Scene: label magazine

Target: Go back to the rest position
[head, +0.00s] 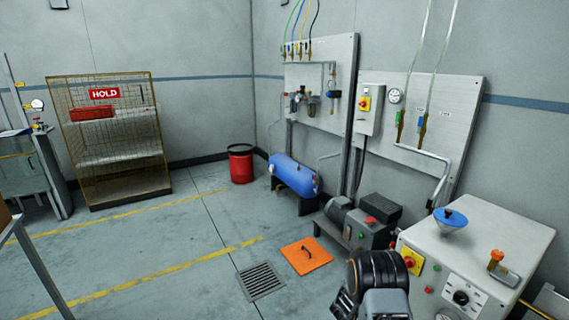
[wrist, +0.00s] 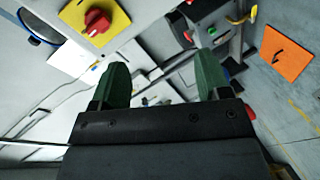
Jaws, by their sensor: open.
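My gripper shows in the wrist view (wrist: 162,85) with two green fingers apart and nothing between them. In the head view my dark wrist (head: 375,275) is at the bottom, right of centre, beside the white machine cabinet (head: 480,235); the fingertips are hidden there. The cabinet carries a red knob on a yellow plate (head: 411,260), also close at the upper left of the wrist view (wrist: 98,20). A blue funnel-like part (head: 450,219) and an orange-capped fitting (head: 496,259) stand on its top.
An orange floor plate (head: 306,254) and a floor grate (head: 260,281) lie left of my wrist. A motor unit (head: 365,222) and blue tank (head: 294,175) stand behind. A red bin (head: 241,165) and a wire cage (head: 110,140) are farther back. The left-centre floor is clear.

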